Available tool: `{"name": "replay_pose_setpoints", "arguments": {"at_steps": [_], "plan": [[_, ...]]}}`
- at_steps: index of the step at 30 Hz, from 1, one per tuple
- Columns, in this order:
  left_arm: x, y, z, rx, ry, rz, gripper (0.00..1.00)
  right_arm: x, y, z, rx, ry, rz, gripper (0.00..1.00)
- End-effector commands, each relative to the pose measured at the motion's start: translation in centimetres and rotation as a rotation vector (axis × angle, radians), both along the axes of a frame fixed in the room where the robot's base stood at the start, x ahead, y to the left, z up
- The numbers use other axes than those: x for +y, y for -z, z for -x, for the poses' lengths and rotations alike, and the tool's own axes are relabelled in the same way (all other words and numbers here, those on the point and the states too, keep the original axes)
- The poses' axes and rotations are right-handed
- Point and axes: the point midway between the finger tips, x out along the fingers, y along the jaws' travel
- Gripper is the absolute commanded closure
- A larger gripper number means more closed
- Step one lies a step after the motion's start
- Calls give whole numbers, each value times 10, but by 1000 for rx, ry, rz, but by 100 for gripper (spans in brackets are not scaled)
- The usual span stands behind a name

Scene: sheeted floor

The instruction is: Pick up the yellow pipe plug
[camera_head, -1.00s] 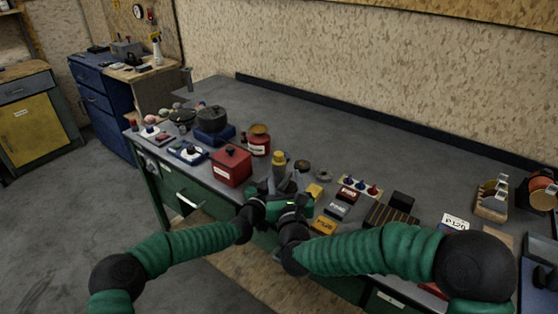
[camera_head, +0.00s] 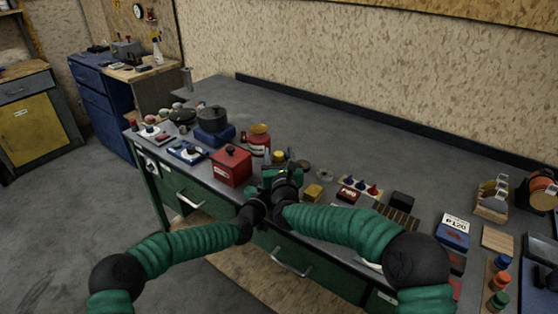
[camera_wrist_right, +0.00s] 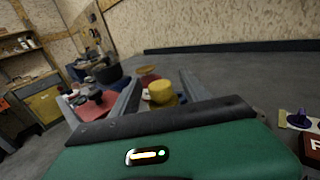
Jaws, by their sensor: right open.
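The yellow pipe plug (camera_head: 279,157) stands on the workbench, partly hidden behind my right gripper (camera_head: 281,169) in the head view. In the right wrist view the yellow plug (camera_wrist_right: 162,94) shows between the two grey fingers of my right gripper (camera_wrist_right: 158,88). That gripper is open, and I see no clear contact with the plug. My left arm reaches in from the left to a black wrist (camera_head: 250,214) at the bench's front edge. The left gripper's fingers are hidden or merge with the right gripper, so their opening does not show.
The bench's back is clear.

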Motion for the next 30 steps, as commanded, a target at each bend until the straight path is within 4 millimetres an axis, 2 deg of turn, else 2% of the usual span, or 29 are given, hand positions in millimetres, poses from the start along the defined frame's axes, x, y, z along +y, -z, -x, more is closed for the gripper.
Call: {"name": "replay_pose_setpoints", "arguments": {"at_steps": [2,13,25,28,30], "plan": [[0,0,0,0,-1,0,100,0,0,0,0,0,0,53],[0,0,0,0,-1,0,100,0,0,0,0,1,0,100],[1,0,0,0,-1,1,100,-1,-3,0,-2,2,0,100],[1,0,0,0,-1,1,100,-1,-18,0,-5,3,-1,100],[1,0,0,0,-1,0,100,-1,-35,0,-6,2,-3,100]]}}
